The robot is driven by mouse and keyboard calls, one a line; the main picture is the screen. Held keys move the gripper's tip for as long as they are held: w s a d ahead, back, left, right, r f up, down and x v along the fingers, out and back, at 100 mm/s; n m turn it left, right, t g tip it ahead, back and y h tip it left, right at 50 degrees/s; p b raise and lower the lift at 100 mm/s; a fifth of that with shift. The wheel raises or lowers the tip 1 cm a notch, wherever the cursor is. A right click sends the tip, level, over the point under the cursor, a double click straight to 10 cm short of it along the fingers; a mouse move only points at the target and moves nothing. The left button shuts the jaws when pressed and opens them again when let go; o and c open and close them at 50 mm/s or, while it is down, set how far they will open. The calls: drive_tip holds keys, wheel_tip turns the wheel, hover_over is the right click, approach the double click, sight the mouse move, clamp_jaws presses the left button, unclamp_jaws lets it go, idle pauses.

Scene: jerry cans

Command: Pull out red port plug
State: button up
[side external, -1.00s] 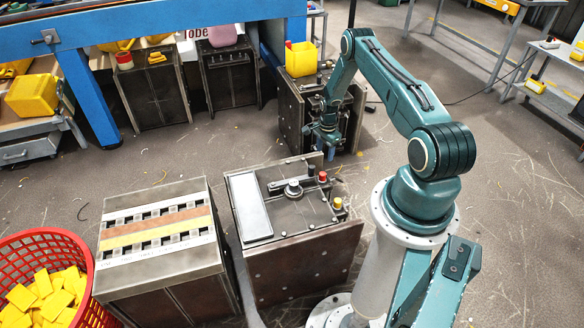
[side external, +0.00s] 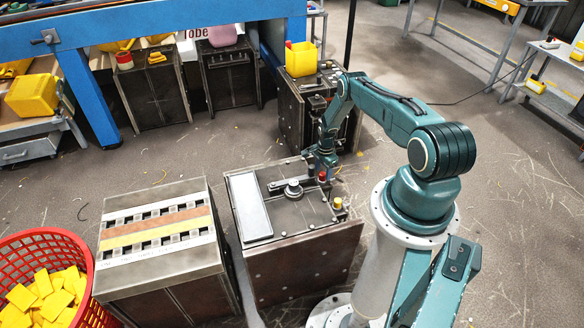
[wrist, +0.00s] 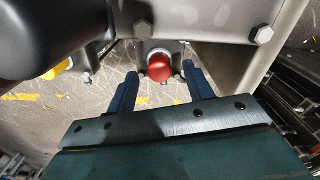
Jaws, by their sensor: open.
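The red port plug (side external: 322,175) sits at the edge of the top face of the dark metal fixture (side external: 262,284). In the wrist view the red plug (wrist: 159,66) shows as a round red cap in a grey mount, lying between the fingertips with a gap on each side. My gripper (wrist: 160,72) is open, with two blue fingers. In the side view my gripper (side external: 323,160) is just behind and above the red plug. Whether the fingers are at the plug's depth is hard to tell.
A yellow plug (side external: 338,203) stands nearby on the same fixture; it also shows in the wrist view (wrist: 60,68). A silver round knob (side external: 293,188) and a pale plate (side external: 249,206) are on the top. A yellow container (side external: 300,60) stands on the fixture behind.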

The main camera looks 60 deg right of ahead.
sight(323, 174)
drive_tip(key=shift+f, duration=0.55)
clamp_jaws()
drive_tip(key=shift+r, duration=0.75)
idle(1.0)
drive_tip(key=shift+r, duration=2.05)
